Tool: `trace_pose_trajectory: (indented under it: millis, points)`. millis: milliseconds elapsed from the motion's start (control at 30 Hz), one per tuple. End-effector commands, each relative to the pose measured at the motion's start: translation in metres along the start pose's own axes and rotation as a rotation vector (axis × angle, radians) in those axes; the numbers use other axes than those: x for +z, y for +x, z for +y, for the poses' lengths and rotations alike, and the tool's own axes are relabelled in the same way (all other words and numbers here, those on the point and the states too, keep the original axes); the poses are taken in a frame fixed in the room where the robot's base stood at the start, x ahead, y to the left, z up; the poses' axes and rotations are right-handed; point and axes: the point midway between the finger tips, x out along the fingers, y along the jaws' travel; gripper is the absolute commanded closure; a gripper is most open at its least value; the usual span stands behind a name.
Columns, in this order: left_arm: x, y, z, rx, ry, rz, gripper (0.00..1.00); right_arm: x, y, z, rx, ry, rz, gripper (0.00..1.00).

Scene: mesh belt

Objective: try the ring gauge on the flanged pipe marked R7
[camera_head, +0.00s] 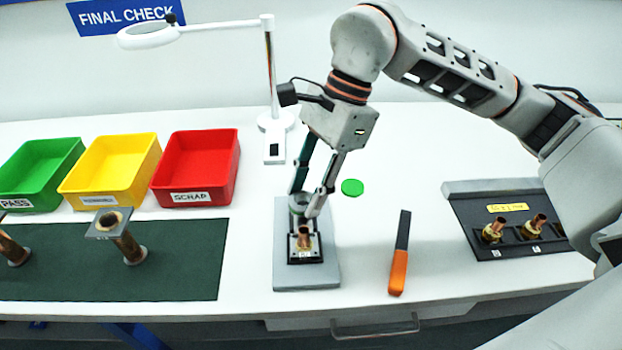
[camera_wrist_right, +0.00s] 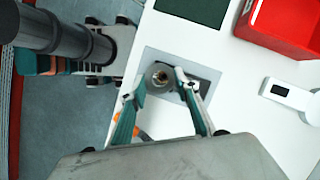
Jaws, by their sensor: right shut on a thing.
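My right gripper (camera_head: 309,206) is shut on a grey ring, which looks like the ring gauge (camera_head: 299,203). A short copper pipe (camera_head: 304,238) stands upright in a black holder on a grey base plate (camera_head: 292,276), just below the gripper. In the head view the ring shows above the pipe; I cannot tell whether it touches. A small white label is at the holder, too small to read, so I cannot confirm R7. My left gripper is not in view.
Green (camera_head: 40,172), yellow (camera_head: 112,170) and red (camera_head: 197,167) bins stand at back left. An orange-handled tool (camera_head: 399,270) and a black tray (camera_head: 470,215) of copper-and-brass parts are right. A lamp (camera_head: 270,90) stands behind.

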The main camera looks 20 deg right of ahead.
Motion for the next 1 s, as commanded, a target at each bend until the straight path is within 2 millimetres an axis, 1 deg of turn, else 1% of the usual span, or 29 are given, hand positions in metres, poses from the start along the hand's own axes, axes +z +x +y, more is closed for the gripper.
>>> trace_pose_trajectory:
  millis: [500,667,1000]
  points:
    - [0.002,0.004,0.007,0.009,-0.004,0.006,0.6,-0.001,0.001,-0.001,-0.003,0.001,0.0,0.95]
    - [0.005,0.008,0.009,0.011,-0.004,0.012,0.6,-0.005,0.011,0.0,-0.002,0.001,0.001,0.95]
    - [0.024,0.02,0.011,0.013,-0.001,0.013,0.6,-0.017,0.04,0.0,-0.001,0.0,0.0,0.95]
